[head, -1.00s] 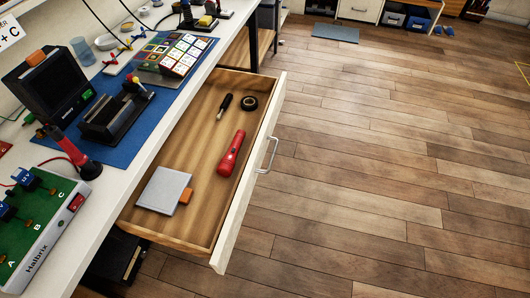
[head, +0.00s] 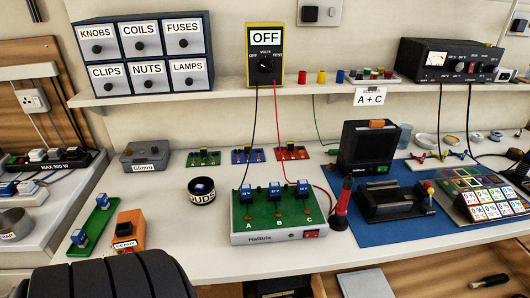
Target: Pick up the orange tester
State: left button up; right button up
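Nothing is holding the tester. Neither of my grippers can be made out in the head view.
The black ribbed shape (head: 112,277) covers the bench front below the tester. A green board (head: 278,218) marked A, B, C and a dark round cup (head: 202,190) stand to the right. A grey box (head: 145,156) stands behind. Bare bench lies between tester and cup.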

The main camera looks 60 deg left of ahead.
aim_at(130, 226)
jog(key=u, duration=2.9)
